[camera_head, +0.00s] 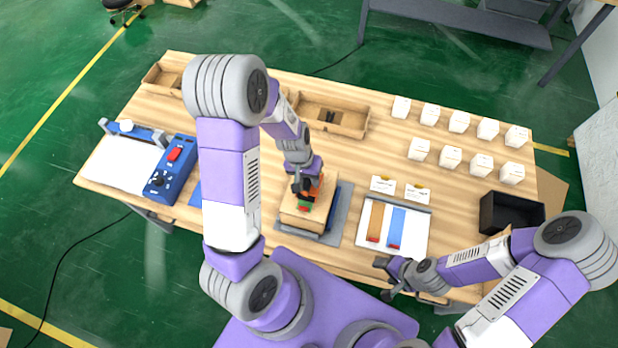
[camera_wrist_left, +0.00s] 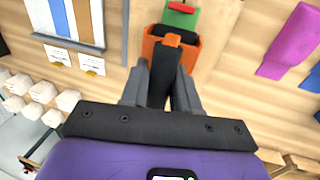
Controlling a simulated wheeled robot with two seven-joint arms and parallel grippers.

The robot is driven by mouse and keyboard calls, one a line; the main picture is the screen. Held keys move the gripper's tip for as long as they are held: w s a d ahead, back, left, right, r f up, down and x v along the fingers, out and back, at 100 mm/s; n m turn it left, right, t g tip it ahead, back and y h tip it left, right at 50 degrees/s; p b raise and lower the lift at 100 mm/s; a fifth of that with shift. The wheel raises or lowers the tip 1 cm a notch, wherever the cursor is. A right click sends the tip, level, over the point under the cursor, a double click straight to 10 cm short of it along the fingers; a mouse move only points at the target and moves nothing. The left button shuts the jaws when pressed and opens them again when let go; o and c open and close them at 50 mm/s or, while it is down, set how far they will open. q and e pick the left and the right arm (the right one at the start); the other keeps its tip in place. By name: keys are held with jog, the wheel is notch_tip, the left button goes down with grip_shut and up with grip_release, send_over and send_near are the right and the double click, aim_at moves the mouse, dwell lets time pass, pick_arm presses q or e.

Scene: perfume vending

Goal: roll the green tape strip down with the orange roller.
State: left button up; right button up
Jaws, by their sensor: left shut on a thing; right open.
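The green tape strip (camera_head: 304,206) lies on top of a tan box (camera_head: 298,220) near the middle of the table. In the left wrist view the strip (camera_wrist_left: 180,19) shows a red end and extends beyond the orange roller (camera_wrist_left: 172,40). Whether the roller touches the strip is hard to tell. The gripper hides part of the roller (camera_head: 316,188) in the head view. My right gripper (camera_head: 388,278) is open and empty at the table's front edge.
A white board (camera_head: 410,240) with brown and blue strips lies right of the box. Several white boxes (camera_head: 450,157) and a black bin (camera_head: 510,212) stand further right. A blue device (camera_head: 172,168) is at left, a cardboard tray (camera_head: 345,110) at the back.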

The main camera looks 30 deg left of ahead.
pick_arm(q)
jog(key=shift+f+b, duration=0.4)
jog(key=shift+f, duration=0.1)
pick_arm(e)
jog(key=shift+f, duration=0.45)
